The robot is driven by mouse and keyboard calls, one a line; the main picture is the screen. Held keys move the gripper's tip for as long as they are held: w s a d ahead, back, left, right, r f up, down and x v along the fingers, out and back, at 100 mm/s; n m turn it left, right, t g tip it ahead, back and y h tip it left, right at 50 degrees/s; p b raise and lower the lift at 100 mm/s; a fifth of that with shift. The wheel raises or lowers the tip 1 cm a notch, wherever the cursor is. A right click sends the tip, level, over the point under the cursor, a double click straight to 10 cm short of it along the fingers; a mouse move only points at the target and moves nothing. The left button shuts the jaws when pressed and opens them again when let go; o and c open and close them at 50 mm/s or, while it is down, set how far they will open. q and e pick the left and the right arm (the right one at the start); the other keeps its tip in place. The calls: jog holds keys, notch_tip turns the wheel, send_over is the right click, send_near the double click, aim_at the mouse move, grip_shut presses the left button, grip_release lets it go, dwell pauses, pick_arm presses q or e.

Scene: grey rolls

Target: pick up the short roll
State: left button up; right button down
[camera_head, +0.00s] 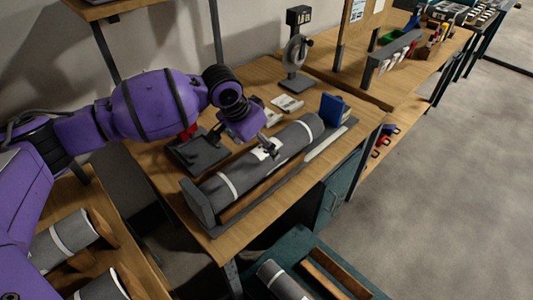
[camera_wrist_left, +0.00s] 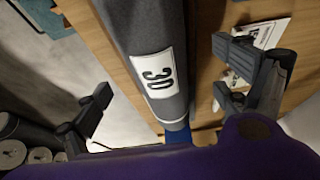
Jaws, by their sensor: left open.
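A grey roll (camera_head: 240,172) with white bands and a white label lies in a grey cradle with a wooden strip on the workbench. The roll also shows in the left wrist view (camera_wrist_left: 150,25), where its label reads 30. My left gripper (camera_head: 268,150) is open just over the roll, near its label. In the left wrist view its fingers (camera_wrist_left: 163,80) stand on either side of the roll, and contact cannot be told. Other grey rolls lie at lower left (camera_head: 62,238) and bottom (camera_head: 278,280). Which one is the short roll is unclear. My right gripper is out of view.
A blue block (camera_head: 333,109) stands at the cradle's far end. A dark tray (camera_head: 197,152) and a grey stand (camera_head: 296,55) are behind the roll. A green cart (camera_head: 310,250) is in front of the workbench (camera_head: 150,160). The floor (camera_head: 450,180) at right is clear.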

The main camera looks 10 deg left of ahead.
aim_at(263, 149)
pick_arm(q)
jog(key=shift+w+d+f, duration=0.1)
jog(key=shift+d+f, duration=0.15)
jog(key=shift+f, duration=0.25)
jog(key=shift+d+f, duration=0.2)
jog(key=shift+f, duration=0.25)
jog(key=x, duration=0.2)
jog(key=shift+w+d+f, duration=0.1)
jog(key=shift+w+f, duration=0.15)
jog(key=shift+f, duration=0.05)
jog(key=shift+w+f, duration=0.15)
jog(key=shift+f, duration=0.15)
jog(key=c, duration=1.7)
jog(key=shift+r, duration=0.15)
jog(key=shift+c, duration=0.2)
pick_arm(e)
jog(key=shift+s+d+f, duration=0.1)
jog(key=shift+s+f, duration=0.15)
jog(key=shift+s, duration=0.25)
